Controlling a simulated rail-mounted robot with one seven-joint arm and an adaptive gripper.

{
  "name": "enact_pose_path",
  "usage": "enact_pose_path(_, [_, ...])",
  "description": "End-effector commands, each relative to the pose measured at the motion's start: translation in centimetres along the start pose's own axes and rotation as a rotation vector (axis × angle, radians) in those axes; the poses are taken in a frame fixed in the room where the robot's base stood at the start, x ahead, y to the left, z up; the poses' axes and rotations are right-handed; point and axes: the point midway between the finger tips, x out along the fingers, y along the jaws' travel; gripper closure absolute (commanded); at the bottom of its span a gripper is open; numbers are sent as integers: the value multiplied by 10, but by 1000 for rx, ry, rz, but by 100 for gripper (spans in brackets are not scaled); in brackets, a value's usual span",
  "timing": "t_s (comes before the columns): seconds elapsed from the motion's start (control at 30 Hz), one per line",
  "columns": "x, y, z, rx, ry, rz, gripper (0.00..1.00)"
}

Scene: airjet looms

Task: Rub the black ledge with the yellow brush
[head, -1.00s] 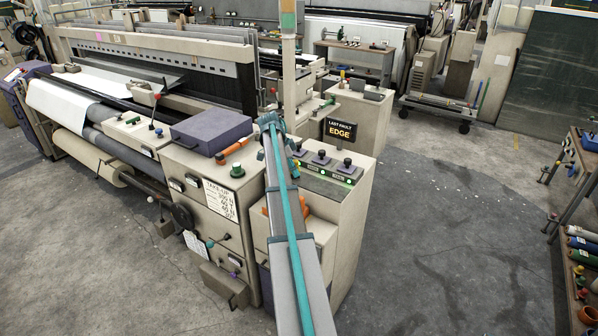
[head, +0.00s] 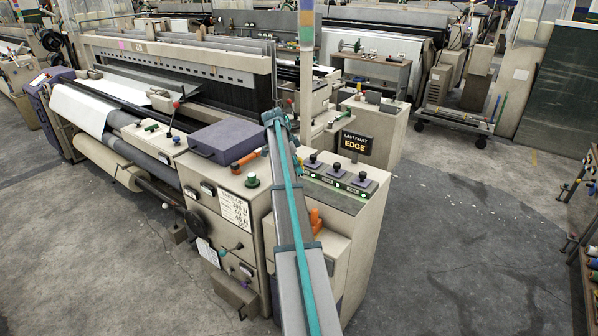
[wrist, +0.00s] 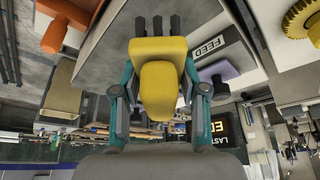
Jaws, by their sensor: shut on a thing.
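The yellow brush (wrist: 160,75) fills the middle of the wrist view. A long black bar (head: 122,112) runs along the loom front beside the white cloth. I cannot tell whether it is the black ledge. In the wrist view a grey panel with a FEED label (wrist: 208,47) lies behind the brush; contact cannot be told.
A purple box (head: 220,138) and an orange-handled thing (head: 248,159) sit on the loom top, left of my arm. A console with black knobs (head: 338,172) and a LAST FAULT EDGE sign (head: 355,145) stand to its right. The floor (head: 460,240) at right is clear.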

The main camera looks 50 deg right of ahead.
Motion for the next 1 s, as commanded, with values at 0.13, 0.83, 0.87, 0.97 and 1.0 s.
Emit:
enact_pose_path(0.13, [-15,0,-4,-3,0,-1,90])
enact_pose_path(0.83, [-36,0,-5,-10,0,-3,90])
enact_pose_path(0.87, [-37,-1,-3,-13,0,-4,90])
enact_pose_path(0.97, [-42,-2,12,-29,0,-11,90])
enact_pose_path(1.0, [-46,-3,22,-40,0,-16,90])
